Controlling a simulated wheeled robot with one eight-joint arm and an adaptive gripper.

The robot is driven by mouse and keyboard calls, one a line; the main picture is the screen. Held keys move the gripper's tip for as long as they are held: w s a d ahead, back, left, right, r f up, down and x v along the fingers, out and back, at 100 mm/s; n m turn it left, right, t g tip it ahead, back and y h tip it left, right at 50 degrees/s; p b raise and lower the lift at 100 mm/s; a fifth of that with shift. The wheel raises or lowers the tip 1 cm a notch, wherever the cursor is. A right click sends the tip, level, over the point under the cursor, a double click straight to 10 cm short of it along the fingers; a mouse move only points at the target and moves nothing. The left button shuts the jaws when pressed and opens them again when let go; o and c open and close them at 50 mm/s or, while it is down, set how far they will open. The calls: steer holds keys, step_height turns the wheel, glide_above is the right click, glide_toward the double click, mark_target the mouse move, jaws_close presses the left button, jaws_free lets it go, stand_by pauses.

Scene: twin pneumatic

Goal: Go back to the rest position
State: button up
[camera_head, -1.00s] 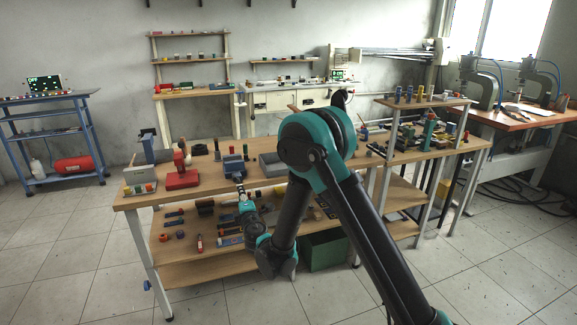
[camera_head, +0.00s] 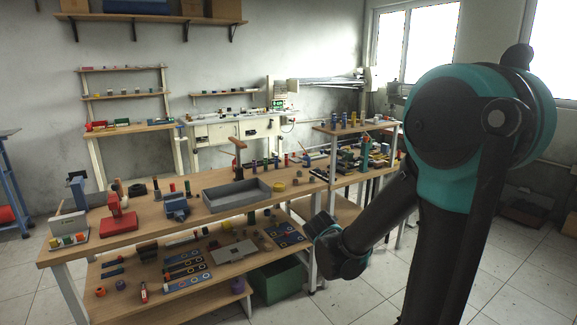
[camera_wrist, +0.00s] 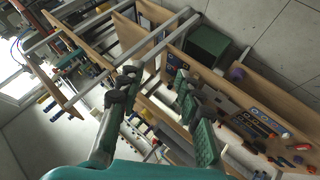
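My gripper (camera_wrist: 158,82) is in the wrist view with its two fingers wide apart and nothing between them. In the head view my arm is folded, with its teal joint large at the right and its lower end in front of the bench's right part; the fingers cannot be made out there. The long wooden workbench (camera_head: 150,219) stands ahead, and the gripper is apart from it. A grey tray (camera_head: 236,196), a red press (camera_head: 119,212) and a blue vise (camera_head: 176,206) stand on its top.
The lower shelf (camera_head: 190,300) holds several small parts and plates. A green bin (camera_head: 281,281) sits under the bench; it also shows in the wrist view (camera_wrist: 208,45). A second bench (camera_head: 345,180) joins at the right. Tiled floor (camera_head: 375,300) is open in front.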

steer(key=s+d+f+m+g+y, duration=0.1)
steer(key=s+d+f+m+g, duration=0.1)
steer(key=s, duration=0.8)
steer(key=s+d+f+m+g+y, duration=0.1)
steer(key=s+d+f+m+g, duration=0.2)
steer(key=s, duration=0.8)
steer(key=shift+s+d+f+m+y, duration=0.2)
steer(key=shift+d+f+m+y, duration=0.1)
steer(key=shift+d+f+m, duration=0.35)
steer(key=shift+a+f, duration=0.1)
